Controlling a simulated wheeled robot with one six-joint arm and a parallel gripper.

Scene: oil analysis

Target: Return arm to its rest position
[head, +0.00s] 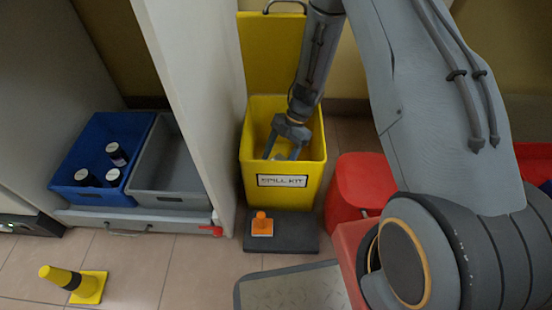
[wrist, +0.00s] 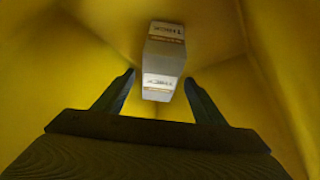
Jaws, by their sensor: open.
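My gripper (head: 283,146) hangs down inside the open yellow spill kit bin (head: 282,197). Its two fingers are spread and nothing is between them in the head view. In the wrist view my gripper (wrist: 160,95) shows both fingers apart, with yellow bin walls all around. A white and grey box-like item with printed labels (wrist: 163,60) lies beyond the fingertips, inside the bin. It appears apart from the fingers. My arm reaches from the upper right into the bin.
The yellow lid (head: 268,50) stands open behind the bin. A white panel (head: 195,90) is close on its left. A blue crate (head: 100,160) with dark bottles and an empty grey crate (head: 168,165) stand further left. A red container (head: 355,185) is at right.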

